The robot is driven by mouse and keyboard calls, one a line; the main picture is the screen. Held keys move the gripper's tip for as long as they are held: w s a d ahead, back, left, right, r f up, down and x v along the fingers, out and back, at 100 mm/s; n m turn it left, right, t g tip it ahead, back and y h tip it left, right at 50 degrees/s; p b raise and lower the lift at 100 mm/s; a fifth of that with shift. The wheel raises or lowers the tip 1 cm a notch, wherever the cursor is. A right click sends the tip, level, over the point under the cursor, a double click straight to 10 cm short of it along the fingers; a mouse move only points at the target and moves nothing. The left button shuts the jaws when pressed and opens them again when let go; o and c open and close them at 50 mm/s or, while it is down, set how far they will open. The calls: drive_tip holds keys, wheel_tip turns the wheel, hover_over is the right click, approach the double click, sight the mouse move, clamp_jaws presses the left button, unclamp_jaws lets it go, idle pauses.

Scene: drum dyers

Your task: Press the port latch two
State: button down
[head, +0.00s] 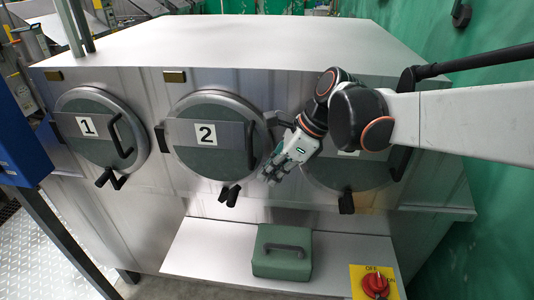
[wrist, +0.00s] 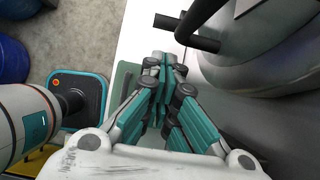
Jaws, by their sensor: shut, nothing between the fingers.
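Port two (head: 230,108) is a round dark green door with a metal rim and a white "2" plate (head: 205,133), on the front of the steel machine. Its black latch (head: 230,195) hangs at the door's lower edge, with two short stubs. My gripper (head: 268,178) is shut and empty, to the right of the latch and a little higher in the head view. In the wrist view black stubs (wrist: 205,43), seemingly this latch, stand just beyond the fingertips (wrist: 166,62). A small gap seems to separate them; I cannot tell their depth exactly.
Port one (head: 80,103) with its latch (head: 112,180) is at left. A third port (head: 330,178) is partly hidden behind my arm. A green box with a handle (head: 283,262) sits on the shelf (head: 205,255) below; a red switch (head: 375,283) is at lower right.

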drive_tip(key=shift+d+r, duration=0.15)
drive_tip(key=shift+r, duration=0.1)
drive_tip(key=s+d+f+n+t+h+b, duration=0.1)
drive_tip(key=s+d+n+t+h, duration=0.15)
drive_tip(key=s+d+n, duration=0.55)
drive_tip(key=s+d+f+n+t+h, duration=0.2)
drive_tip(key=s+d+n+t, duration=0.15)
drive_tip(key=d+n, duration=0.55)
drive_tip(key=w+a+f+m+g+y+p, duration=0.3)
drive_tip(key=w+a+m+g+y+p, duration=0.2)
drive_tip(key=w+a+m, duration=0.6)
drive_tip(key=m+y+p, duration=0.1)
drive_tip(key=m+y, duration=0.1)
drive_tip(key=m, duration=0.4)
drive_tip(key=shift+a+f+g, duration=0.25)
drive_tip(key=shift+a+g, duration=0.15)
